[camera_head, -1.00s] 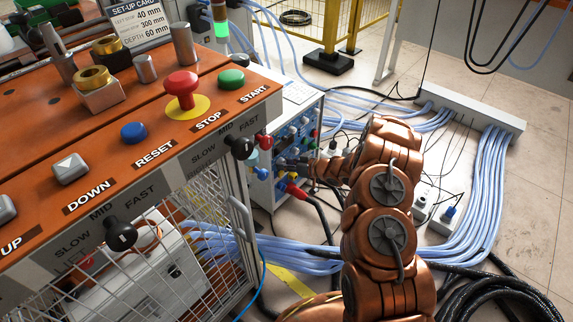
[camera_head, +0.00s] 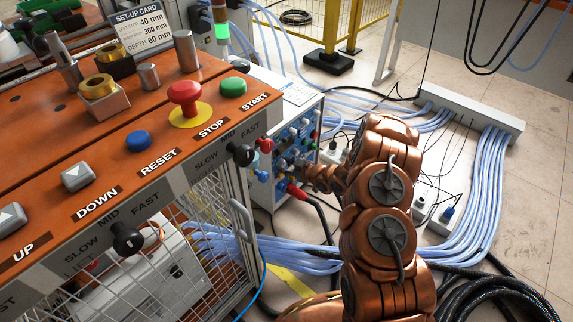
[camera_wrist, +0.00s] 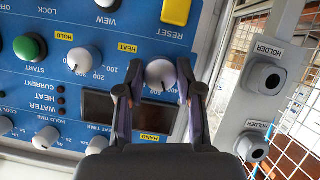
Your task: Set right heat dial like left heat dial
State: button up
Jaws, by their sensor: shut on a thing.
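In the wrist view a blue control panel (camera_wrist: 215,12) fills the left and middle. I cannot surely read either pointer. In the head view my gripper is at the front of the blue panel (camera_head: 290,145), too small to show its fingers clearly.
An orange console (camera_head: 60,130) with push buttons and black knobs stands in the left foreground, above a wire-mesh guard (camera_head: 205,225). Cables and hoses (camera_head: 480,190) lie on the floor at right. A grey plate with HOLDER sockets (camera_wrist: 268,78) is right of my gripper.

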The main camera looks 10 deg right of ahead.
jog(key=shift+r+n+t+h+p, duration=0.1)
jog(key=shift+n+t+h+p, duration=0.35)
jog(key=shift+n, duration=0.25)
dwell(0.3)
jog(key=o, duration=1.2)
jog(key=shift+c, duration=0.2)
jog(key=v, duration=1.2)
